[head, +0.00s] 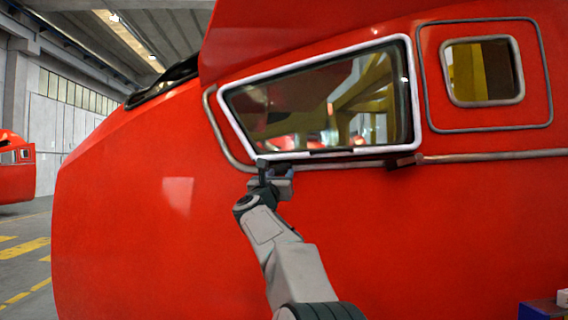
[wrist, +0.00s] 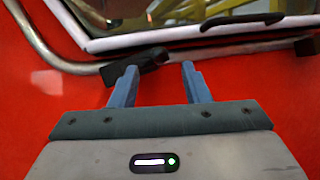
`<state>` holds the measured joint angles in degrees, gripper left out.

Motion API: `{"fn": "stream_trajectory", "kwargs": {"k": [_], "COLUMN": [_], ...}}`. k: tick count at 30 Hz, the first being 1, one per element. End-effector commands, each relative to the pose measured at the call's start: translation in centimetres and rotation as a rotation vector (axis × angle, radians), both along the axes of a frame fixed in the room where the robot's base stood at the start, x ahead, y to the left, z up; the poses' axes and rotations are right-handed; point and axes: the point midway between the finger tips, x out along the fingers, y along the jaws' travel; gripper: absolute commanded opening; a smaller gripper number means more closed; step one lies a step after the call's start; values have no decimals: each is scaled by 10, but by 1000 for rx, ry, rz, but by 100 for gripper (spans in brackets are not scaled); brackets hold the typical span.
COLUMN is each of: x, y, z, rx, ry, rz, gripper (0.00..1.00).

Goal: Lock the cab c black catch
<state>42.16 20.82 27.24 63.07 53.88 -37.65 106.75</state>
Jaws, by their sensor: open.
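A red train cab (head: 160,220) fills most of the head view, with a white-framed window (head: 315,100). A black catch (wrist: 140,64) sits under the window's lower left edge in the wrist view, slightly tilted, its right end higher. My gripper (wrist: 160,78) is open just in front of it. The left finger overlaps the catch, and the catch's right end shows between the fingers. I cannot tell if they touch. In the head view my gripper (head: 277,172) is at the window's lower left edge and hides much of the catch.
A second dark catch (head: 405,161) sits under the window's lower right; it also shows in the wrist view (wrist: 307,46). A black handle (wrist: 242,21) is on the window. A grey rail (wrist: 55,55) runs left of the catch. Another red cab (head: 15,170) stands far left.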

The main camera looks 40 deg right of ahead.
Motion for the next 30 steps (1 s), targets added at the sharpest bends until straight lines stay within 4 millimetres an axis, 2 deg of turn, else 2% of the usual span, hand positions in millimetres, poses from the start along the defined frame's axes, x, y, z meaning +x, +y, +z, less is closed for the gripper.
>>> {"fn": "stream_trajectory", "kwargs": {"k": [3,9,21,24,26,30], "x": [10,20,23,23,22,22], "y": [-14,-27,-30,-31,-31,-32], "z": [10,16,15,15,15,16], "rx": [2,1,-1,-1,-1,-1], "ry": [0,0,1,1,1,2], "rz": [0,1,1,1,1,0], "gripper": [43,43,43,15,0,0]}}
